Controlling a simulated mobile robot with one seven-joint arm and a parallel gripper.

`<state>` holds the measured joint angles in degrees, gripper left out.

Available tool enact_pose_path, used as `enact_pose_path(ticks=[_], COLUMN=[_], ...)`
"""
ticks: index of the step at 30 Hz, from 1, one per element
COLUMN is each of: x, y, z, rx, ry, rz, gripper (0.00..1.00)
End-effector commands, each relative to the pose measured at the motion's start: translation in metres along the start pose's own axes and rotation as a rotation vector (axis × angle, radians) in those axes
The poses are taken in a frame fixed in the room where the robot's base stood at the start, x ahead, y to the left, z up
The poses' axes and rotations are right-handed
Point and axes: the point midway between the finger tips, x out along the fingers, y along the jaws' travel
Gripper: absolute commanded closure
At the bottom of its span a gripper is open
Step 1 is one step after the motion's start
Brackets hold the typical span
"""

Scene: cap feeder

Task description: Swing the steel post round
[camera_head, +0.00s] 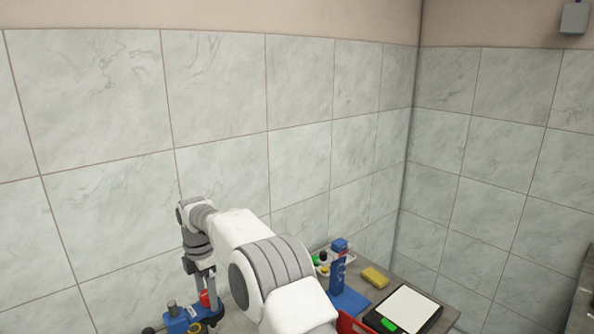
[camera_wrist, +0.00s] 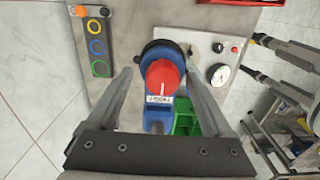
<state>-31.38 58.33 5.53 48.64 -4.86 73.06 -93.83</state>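My gripper (camera_wrist: 160,74) is open, with one finger on each side of a red knob (camera_wrist: 165,78) in the wrist view. In the head view my gripper (camera_head: 207,285) points down at the blue device (camera_head: 180,324), and the red knob (camera_head: 205,299) shows beside the fingers. A short grey upright cylinder (camera_head: 172,308) stands at the device's left; it may be the steel post, but I cannot tell for sure.
A blue stand (camera_head: 338,275), yellow block (camera_head: 375,278) and white-topped device (camera_head: 407,308) are farther right.

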Motion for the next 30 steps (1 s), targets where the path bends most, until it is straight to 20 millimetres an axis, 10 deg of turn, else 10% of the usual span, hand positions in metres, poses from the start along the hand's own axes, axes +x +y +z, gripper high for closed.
enact_pose_path(ticks=[30], x=[-0.058], y=[0.000], z=[0.001], rx=[0.002], ry=[0.000], rz=[-0.001], gripper=[0.15])
